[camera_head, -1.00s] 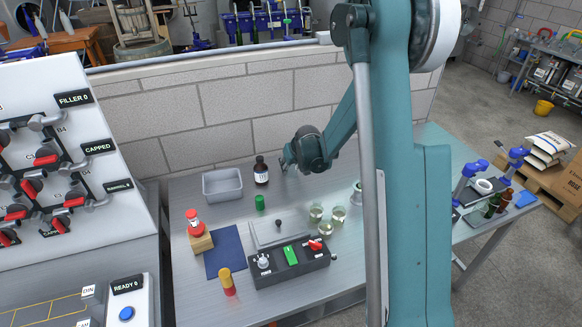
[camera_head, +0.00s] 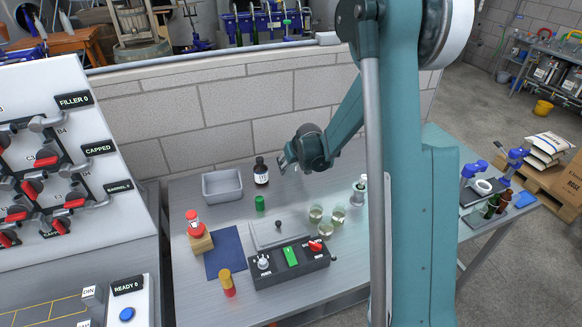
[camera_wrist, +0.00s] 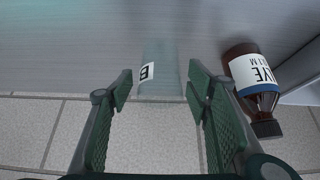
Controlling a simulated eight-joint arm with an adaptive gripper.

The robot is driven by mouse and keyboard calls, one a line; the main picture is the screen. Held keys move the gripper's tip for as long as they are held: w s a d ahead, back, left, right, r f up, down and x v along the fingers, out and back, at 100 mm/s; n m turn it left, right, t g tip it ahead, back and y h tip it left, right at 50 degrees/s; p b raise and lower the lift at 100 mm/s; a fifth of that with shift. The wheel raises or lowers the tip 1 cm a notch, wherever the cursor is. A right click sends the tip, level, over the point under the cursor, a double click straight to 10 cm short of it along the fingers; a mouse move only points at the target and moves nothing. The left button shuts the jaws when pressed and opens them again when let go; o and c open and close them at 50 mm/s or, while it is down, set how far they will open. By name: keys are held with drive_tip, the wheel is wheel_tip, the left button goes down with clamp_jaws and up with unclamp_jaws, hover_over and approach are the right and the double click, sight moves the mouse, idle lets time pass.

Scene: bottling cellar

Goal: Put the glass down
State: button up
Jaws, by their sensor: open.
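A clear glass (camera_wrist: 160,68) with a white label bearing a dark letter stands on the steel table near the block wall, in the wrist view. My gripper (camera_wrist: 159,90) is open, its fingertips on either side of the glass's rim end, with a visible gap on both sides. In the head view my gripper (camera_head: 284,161) is low over the back of the table, right of the brown bottle; the glass is too faint to make out there.
The brown bottle (camera_head: 261,171) with a white label stands close beside my gripper; it also shows in the wrist view (camera_wrist: 250,82). A grey bin (camera_head: 222,186) is left of it. Several glasses (camera_head: 316,213) and a control box (camera_head: 290,264) are nearer the front. The wall (camera_head: 220,120) rises behind.

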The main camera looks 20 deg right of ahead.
drive_tip(key=p+v, duration=0.1)
drive_tip(key=v, duration=0.9)
idle(0.8)
drive_tip(key=s+a+r, duration=0.4)
drive_tip(key=s+r, duration=0.4)
drive_tip(key=s, duration=0.2)
drive_tip(key=s+a+r, duration=0.4)
drive_tip(key=s+r, duration=0.3)
drive_tip(key=s, duration=0.3)
drive_tip(key=s+a, duration=0.2)
drive_tip(key=s, duration=0.8)
drive_tip(key=s+a+r, duration=0.1)
drive_tip(key=s+a, duration=0.2)
drive_tip(key=s, duration=0.8)
drive_tip(key=shift+s+r+t, duration=0.25)
drive_tip(key=shift+s+t, duration=0.05)
drive_tip(key=shift+s, duration=0.05)
